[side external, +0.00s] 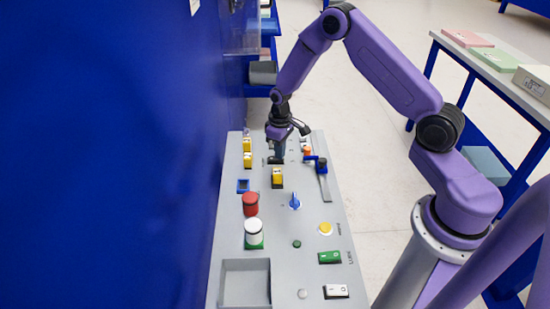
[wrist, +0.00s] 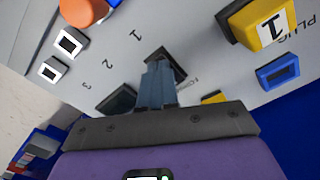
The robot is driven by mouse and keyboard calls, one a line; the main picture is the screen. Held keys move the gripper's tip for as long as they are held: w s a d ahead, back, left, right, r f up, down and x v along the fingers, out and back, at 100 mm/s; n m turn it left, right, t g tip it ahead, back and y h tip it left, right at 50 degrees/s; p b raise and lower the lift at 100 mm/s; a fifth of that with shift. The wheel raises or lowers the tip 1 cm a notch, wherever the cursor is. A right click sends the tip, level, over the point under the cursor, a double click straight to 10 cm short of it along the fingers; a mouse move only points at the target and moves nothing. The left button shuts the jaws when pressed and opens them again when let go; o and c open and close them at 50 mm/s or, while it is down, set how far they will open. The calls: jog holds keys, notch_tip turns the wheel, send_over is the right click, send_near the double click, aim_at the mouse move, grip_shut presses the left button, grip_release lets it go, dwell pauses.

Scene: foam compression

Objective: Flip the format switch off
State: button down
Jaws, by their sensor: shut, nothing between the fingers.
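My gripper (side external: 277,159) points down at the far part of the grey control panel (side external: 222,262). In the wrist view its fingers (wrist: 160,62) are together with nothing between them. The fingertips are over or against a dark switch (wrist: 178,64). Part of a label that starts like "FORM" (wrist: 192,82) is printed beside this switch. The fingers cover much of the switch, so its position and any contact cannot be told. In the side view the fingers hide most of it.
A yellow switch marked 1 (wrist: 264,26), a blue-framed socket (wrist: 278,72) and an orange knob (wrist: 84,10) are near. A yellow block (side external: 277,178) and a blue-handled lever (side external: 322,170) stand close to my gripper. A blue wall (side external: 110,150) runs along the panel's left.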

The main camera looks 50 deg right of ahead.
jog(key=shift+f, duration=0.1)
jog(key=shift+r, duration=3.5)
